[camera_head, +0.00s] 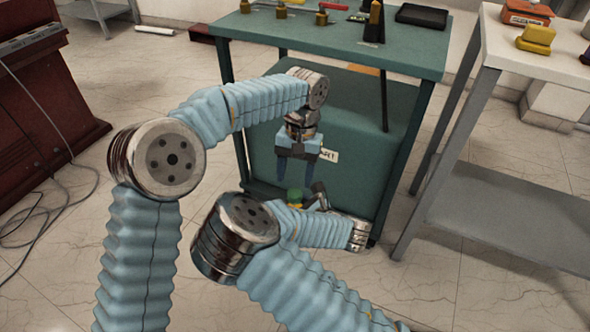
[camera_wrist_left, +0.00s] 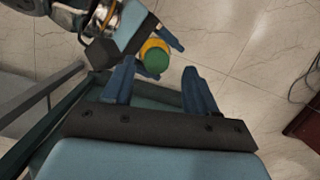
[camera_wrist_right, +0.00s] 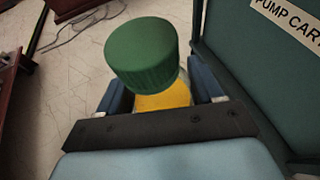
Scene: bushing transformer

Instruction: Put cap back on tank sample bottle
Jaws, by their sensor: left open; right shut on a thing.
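The sample bottle (camera_wrist_right: 163,101) shows a yellow body, clasped between the fingers of my right gripper (camera_wrist_right: 160,88). The green ribbed cap (camera_wrist_right: 141,54) is at the top of the bottle in the right wrist view; how it sits on the neck is hidden. In the head view the green cap (camera_head: 295,194) is low in front of the cart. My left gripper (camera_head: 299,178) is open and empty, pointing down just above the cap. In the left wrist view the cap (camera_wrist_left: 157,61) lies between and beyond the fingertips, apparently apart from them.
The green pump cart (camera_head: 350,120) with a label stands right behind the grippers. Its top (camera_head: 330,30) holds several small yellow parts and a black tray (camera_head: 421,16). A grey table (camera_head: 500,200) stands at the right.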

